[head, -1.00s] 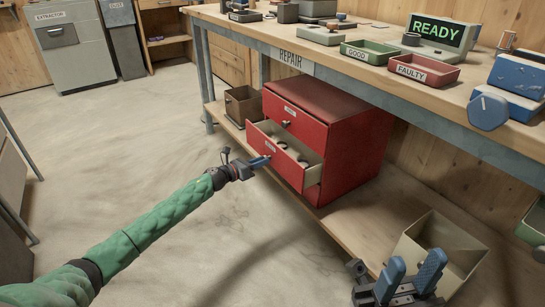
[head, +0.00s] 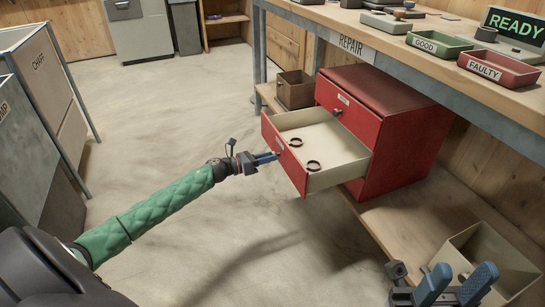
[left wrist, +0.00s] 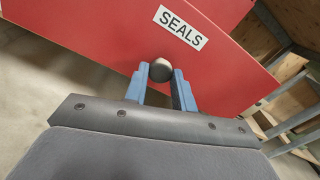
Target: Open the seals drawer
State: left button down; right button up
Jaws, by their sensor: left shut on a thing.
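The seals drawer (head: 284,155) is the lower drawer of the red cabinet (head: 408,140) and stands well out of it. Two dark rings lie inside, one (head: 296,142) near the front and one (head: 314,166) near the right wall. In the left wrist view the drawer front (left wrist: 110,35) carries a SEALS label (left wrist: 180,29) above a round knob (left wrist: 160,70). My left gripper (left wrist: 166,80) is shut on this knob; it also shows in the head view (head: 272,157). My right gripper (head: 459,283) is at the bottom right, with its blue fingers apart and nothing visible between them.
The cabinet stands on the low shelf under the REPAIR bench (head: 370,45). A brown bin (head: 295,92) is left of the cabinet, and an open beige bin (head: 500,255) is near my right gripper. The floor in front of the drawer is clear.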

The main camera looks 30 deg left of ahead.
dwell(0.3)
pick_arm(q)
jog(key=c, duration=1.1)
grip_release()
jog(key=shift+c, duration=0.2)
jog(key=p+v, duration=0.1)
jog(key=v, duration=0.7)
jog(key=shift+p, duration=0.35)
